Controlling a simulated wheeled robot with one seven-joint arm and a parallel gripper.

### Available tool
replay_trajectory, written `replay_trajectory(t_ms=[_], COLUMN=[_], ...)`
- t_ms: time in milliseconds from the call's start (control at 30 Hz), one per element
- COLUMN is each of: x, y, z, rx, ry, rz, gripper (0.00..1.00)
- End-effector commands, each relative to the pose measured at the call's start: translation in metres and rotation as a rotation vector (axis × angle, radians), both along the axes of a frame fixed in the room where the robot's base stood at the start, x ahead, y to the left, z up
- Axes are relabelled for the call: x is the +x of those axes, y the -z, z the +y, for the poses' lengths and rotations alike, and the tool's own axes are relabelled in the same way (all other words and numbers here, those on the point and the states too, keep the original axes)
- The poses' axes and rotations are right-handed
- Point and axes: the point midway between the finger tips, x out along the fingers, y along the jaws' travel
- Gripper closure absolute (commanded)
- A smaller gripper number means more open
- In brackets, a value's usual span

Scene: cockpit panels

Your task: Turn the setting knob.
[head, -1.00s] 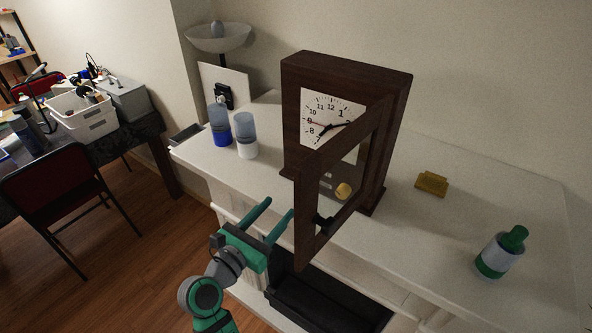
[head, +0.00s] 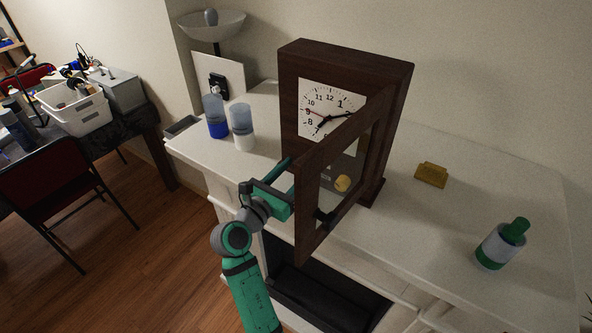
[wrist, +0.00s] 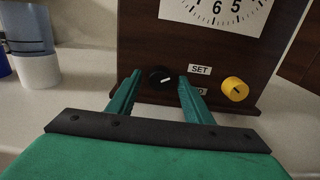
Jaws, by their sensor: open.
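A dark wooden clock (head: 395,100) stands on the white mantel with its framed door (head: 305,215) swung open. In the wrist view, the lower clock front (wrist: 140,40) bears a black round knob (wrist: 161,78) with a white pointer line, and a yellow knob (wrist: 235,90) to its right. A "SET" label (wrist: 199,70) sits between them; a label below it is partly hidden by a finger. The yellow knob also shows in the head view (head: 342,184). My gripper (wrist: 159,75) is open, its green fingers on either side of the black knob; contact is unclear.
The open door stands right of my gripper (head: 279,173) in the head view. Two capped bottles (head: 216,128) (head: 242,140) stand left of the clock. A yellow block (head: 431,175) and a green-capped bottle (head: 497,248) are on the right. The mantel (head: 430,235) between is clear.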

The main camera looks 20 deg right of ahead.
Motion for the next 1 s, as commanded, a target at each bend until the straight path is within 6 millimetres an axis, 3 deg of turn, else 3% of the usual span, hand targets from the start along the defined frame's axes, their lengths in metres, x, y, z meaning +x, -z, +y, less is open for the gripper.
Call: replay_trajectory(t_ms=[300,467,500,1000], x=[0.0013,0.0014,0.0015,0.0014], y=[-0.0001,0.0000,0.0000,0.0000], z=[-0.0025,-0.0024,-0.0020,-0.0026], rx=[0.000,0.000,0.000,0.077], ry=[0.001,0.000,0.000,0.000], rz=[0.000,0.000,0.000,-0.100], gripper=[0.54,0.92,0.95,0.95])
